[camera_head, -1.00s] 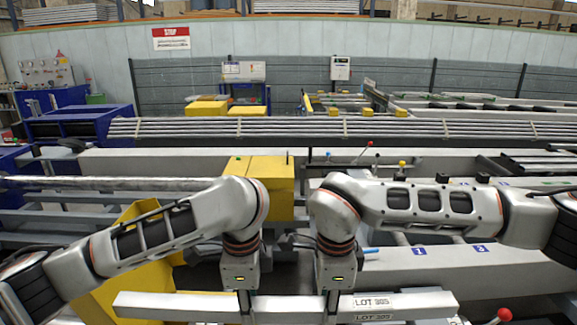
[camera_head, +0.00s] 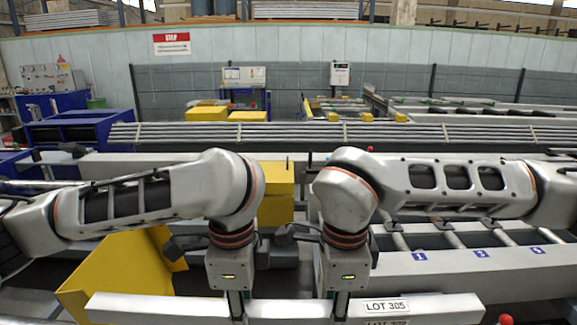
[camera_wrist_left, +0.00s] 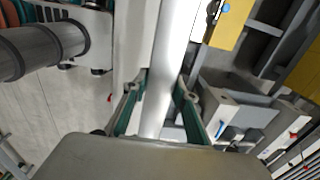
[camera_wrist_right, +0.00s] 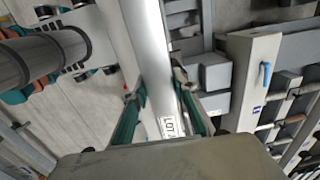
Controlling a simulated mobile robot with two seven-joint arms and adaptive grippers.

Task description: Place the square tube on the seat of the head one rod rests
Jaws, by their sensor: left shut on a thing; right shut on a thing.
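The square tube (camera_head: 280,308) is a long, light grey bar with a LOT 305 label, lying level across the bottom of the head view. My left gripper (camera_head: 237,308) is shut on it left of its middle. My right gripper (camera_head: 340,308) is shut on it just left of the label. The tube also runs between the fingers in the left wrist view (camera_wrist_left: 172,50) and the right wrist view (camera_wrist_right: 145,45). Short rods (camera_head: 450,240) lie behind a grey beam (camera_head: 480,270) with blue number plates, right of my right gripper. I cannot tell which rest is head one.
A yellow sloped panel (camera_head: 110,275) stands behind the tube's left part. A yellow box (camera_head: 276,200) is behind my wrists. A red knob (camera_head: 505,320) is near the tube's right end. A bundle of long tubes (camera_head: 300,134) lies across the back.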

